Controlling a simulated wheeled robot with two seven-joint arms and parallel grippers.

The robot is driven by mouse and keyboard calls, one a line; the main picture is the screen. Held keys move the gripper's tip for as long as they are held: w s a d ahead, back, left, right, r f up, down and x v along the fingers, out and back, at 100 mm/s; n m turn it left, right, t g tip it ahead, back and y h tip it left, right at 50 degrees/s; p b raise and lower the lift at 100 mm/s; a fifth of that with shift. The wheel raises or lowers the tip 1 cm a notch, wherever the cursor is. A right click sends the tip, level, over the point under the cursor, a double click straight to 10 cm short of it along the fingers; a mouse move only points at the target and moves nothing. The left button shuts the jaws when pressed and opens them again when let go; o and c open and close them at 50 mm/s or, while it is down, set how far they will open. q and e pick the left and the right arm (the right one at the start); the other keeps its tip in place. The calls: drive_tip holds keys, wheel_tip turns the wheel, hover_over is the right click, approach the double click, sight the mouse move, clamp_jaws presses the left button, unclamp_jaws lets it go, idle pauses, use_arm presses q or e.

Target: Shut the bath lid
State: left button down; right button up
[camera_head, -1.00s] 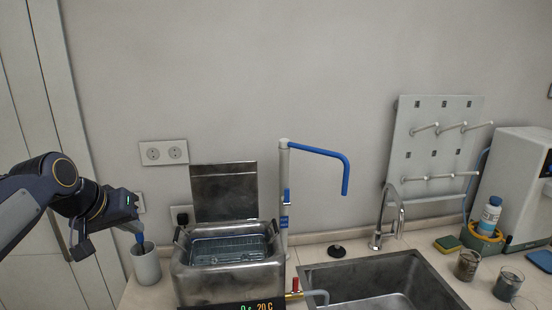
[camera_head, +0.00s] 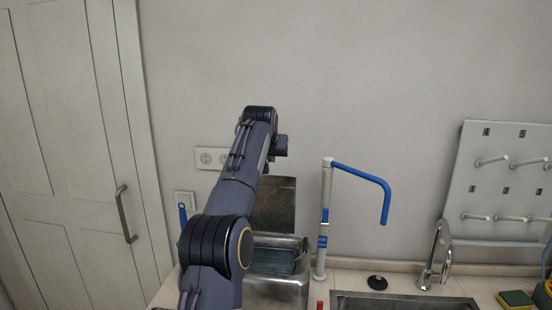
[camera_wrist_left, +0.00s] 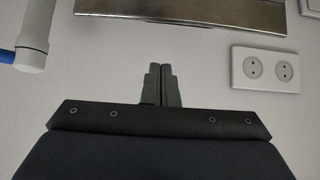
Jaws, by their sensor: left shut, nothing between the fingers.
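The bath (camera_head: 290,291) is a metal tank on the counter, partly hidden behind my left arm. Its flat metal lid (camera_head: 275,206) stands upright at the back, open. A strip of the lid also shows at the top of the left wrist view (camera_wrist_left: 190,14). My left gripper (camera_head: 264,166) is above the lid in the head view, close to the wall. In the left wrist view the fingers (camera_wrist_left: 161,72) are together and empty, pointing toward the lid's edge with a gap between. My right gripper is not in view.
A white post with a blue arm (camera_head: 323,225) stands right of the bath; its end shows in the left wrist view (camera_wrist_left: 31,48). A wall socket (camera_head: 210,158) is behind my arm. A blue handle (camera_head: 182,214) stands at left. Farther right are the sink (camera_head: 400,302) and tap (camera_head: 430,262).

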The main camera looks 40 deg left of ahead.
use_arm(q)
drive_tip(key=shift+w+a+f+p, duration=0.1)
drive_tip(key=shift+w+f+p, duration=0.2)
drive_tip(key=shift+f, duration=0.6)
drive_tip(key=shift+w+a+f+p, duration=0.15)
drive_tip(key=shift+f+p, duration=0.25)
drive_tip(key=shift+f, duration=0.55)
drive_tip(key=shift+w+a+f+p, duration=0.1)
drive_tip(key=shift+w+f+p, duration=0.2)
drive_tip(key=shift+f, duration=0.6)
drive_tip(key=shift+s, duration=0.1)
